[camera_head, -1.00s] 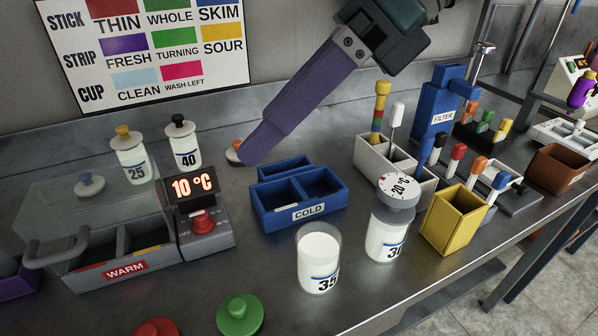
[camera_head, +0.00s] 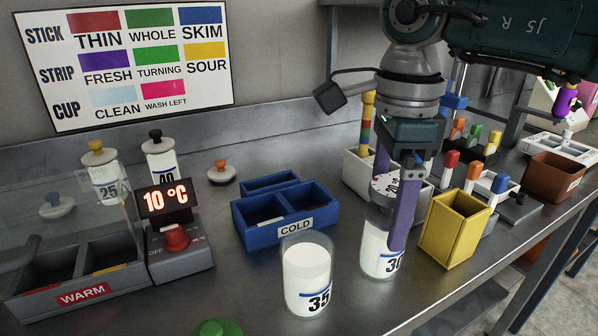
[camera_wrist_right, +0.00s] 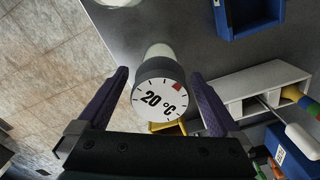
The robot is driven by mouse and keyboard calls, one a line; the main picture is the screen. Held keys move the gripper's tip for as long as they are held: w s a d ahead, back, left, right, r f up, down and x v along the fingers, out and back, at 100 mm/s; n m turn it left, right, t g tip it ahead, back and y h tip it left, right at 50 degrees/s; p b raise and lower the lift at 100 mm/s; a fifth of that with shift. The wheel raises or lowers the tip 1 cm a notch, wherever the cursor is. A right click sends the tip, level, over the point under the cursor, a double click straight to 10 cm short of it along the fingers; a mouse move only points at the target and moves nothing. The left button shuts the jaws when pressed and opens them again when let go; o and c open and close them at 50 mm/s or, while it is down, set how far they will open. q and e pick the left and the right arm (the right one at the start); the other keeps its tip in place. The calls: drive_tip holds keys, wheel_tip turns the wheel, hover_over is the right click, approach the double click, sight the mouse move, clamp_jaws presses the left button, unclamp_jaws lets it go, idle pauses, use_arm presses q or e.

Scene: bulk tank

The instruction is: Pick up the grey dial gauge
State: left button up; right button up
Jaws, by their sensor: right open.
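The grey dial gauge (camera_head: 384,187) sits on top of the milk jar marked 30 (camera_head: 377,245); my right gripper partly hides it in the head view. In the right wrist view the dial gauge (camera_wrist_right: 159,98) faces the camera and reads 20 °C, with a red mark on its rim. My right gripper (camera_head: 392,215) points down with its purple fingers around the gauge and jar top. In the wrist view its fingers (camera_wrist_right: 160,85) stand apart on both sides of the gauge, with gaps visible. My left gripper is out of view.
An open milk jar marked 35 (camera_head: 307,275) stands left of the gauge's jar. A yellow bin (camera_head: 453,228) stands close on the right. A blue COLD tray (camera_head: 285,218) lies to the left, and a white rack (camera_head: 357,168) stands behind.

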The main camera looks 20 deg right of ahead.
drive_tip(key=shift+f, duration=0.7)
drive_tip(key=c, duration=1.4)
wheel_tip(320, 180, up, 20)
drive_tip(key=p, duration=0.1)
drive_tip(key=shift+c, duration=0.2)
drive_tip(key=s+a+r+n+p, duration=0.4)
drive_tip(key=r+n+p, duration=0.15)
drive_tip(key=n, duration=0.55)
drive_tip(key=s+a+r+n+p, duration=0.3)
drive_tip(key=r+n+p, duration=0.3)
drive_tip(key=n, duration=0.6)
drive_tip(key=s+r+p, duration=0.2)
drive_tip(key=r+p, duration=1.5)
drive_tip(key=p, duration=0.2)
drive_tip(key=s+r+p, duration=0.3)
drive_tip(key=r+p, duration=1.3)
drive_tip(key=p, duration=0.3)
drive_tip(key=shift+s+r, duration=0.3)
drive_tip(key=shift+r, duration=0.1)
